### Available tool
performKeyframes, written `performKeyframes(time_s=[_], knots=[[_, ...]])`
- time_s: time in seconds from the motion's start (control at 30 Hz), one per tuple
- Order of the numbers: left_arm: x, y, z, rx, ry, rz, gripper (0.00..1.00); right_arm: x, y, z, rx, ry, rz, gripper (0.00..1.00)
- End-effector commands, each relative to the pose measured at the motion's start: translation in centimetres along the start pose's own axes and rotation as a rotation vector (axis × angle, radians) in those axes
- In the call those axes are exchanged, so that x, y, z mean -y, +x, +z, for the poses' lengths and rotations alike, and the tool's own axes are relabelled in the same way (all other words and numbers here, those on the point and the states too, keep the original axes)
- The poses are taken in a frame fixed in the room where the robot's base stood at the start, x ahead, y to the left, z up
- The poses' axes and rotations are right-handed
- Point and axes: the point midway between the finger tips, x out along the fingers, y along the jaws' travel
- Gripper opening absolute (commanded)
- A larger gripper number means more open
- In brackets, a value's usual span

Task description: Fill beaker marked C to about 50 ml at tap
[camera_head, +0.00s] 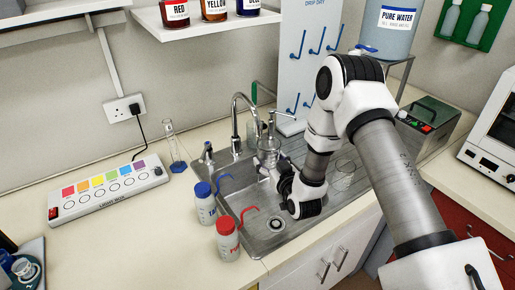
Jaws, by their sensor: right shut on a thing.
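The metal sink (251,229) is in the middle of the head view, with a curved tap (235,127) at its back edge. My right gripper (268,164) reaches over the basin from the right and is shut on a clear glass beaker (268,144). The beaker looks roughly upright, close to the tap's spout. I cannot read a letter on it, nor tell its water level or whether water runs. My left gripper is out of view.
A blue-capped wash bottle (205,208) and a red-capped one (228,244) stand at the sink's left edge. A glass cylinder (173,146) and a light box (108,188) are further left. A pegboard (310,40) and pure-water tank (392,35) are behind.

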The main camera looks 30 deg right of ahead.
Motion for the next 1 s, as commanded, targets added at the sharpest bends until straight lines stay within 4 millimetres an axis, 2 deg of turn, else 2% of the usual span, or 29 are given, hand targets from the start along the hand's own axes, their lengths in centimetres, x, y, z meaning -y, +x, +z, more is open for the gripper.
performKeyframes(time_s=[0.17, 0.43, 0.5, 0.73, 0.83, 1.0], knots=[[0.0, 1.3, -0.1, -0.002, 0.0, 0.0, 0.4, 0.0, 0.3, 1.7, -0.001, -0.001, 0.0, 0.34], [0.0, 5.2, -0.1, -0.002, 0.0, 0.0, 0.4, 0.1, 1.1, 7.1, 0.001, -0.001, 0.0, 0.34], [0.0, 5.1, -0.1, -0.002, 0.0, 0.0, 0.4, 0.1, 2.7, 5.9, -0.008, -0.001, 0.0, 0.34], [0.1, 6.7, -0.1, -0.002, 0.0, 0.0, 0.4, 0.0, 7.0, 5.3, -0.005, -0.001, -0.001, 0.34], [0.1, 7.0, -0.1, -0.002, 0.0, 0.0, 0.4, 0.0, 8.0, 5.0, -0.004, -0.001, 0.0, 0.34], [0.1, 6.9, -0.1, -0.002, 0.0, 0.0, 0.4, 0.0, 8.3, 4.8, -0.001, 0.0, 0.0, 0.34]])
